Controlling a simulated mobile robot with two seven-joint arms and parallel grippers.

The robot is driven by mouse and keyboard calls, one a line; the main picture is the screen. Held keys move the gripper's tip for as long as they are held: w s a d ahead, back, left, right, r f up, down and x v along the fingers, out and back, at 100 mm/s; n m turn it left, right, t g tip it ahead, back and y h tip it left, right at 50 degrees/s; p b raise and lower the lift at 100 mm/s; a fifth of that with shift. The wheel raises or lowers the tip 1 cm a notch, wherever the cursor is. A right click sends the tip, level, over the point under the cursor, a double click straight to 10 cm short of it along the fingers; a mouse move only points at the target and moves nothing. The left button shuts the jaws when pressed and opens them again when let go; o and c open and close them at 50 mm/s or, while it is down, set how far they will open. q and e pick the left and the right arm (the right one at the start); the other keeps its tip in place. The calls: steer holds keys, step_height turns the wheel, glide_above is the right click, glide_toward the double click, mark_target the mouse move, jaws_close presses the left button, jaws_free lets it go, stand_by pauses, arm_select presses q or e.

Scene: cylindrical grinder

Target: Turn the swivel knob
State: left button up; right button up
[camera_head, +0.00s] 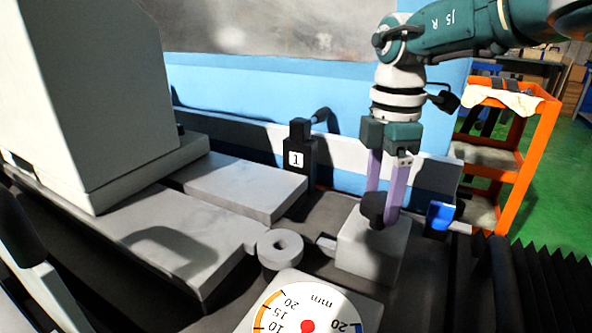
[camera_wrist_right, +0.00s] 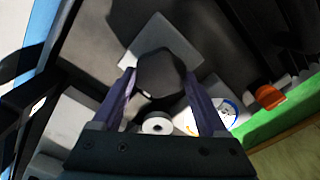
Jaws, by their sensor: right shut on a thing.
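The swivel knob (camera_head: 375,207) is a black faceted knob on top of a light grey block (camera_head: 372,249), right of the middle in the head view. My right gripper (camera_head: 382,211) comes down from above, and its two purple fingers are shut on the knob. In the right wrist view the knob (camera_wrist_right: 161,74) sits between the fingertips of my right gripper (camera_wrist_right: 160,79), with the grey block behind it. The fingers hide part of the knob's sides. My left gripper is not in view.
A white dial with a red centre (camera_head: 308,325) and a grey ring-shaped part (camera_head: 280,249) are in front of the block. A blue part (camera_head: 440,215) is close on its right. A black post marked 1 (camera_head: 299,150) stands behind left. An orange cart (camera_head: 537,150) stands at right.

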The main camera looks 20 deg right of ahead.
mark_target(381, 199)
steer(key=shift+m, duration=0.3)
steer(key=o, duration=1.3)
step_height(381, 199, up, 10)
steer(key=p, duration=0.9)
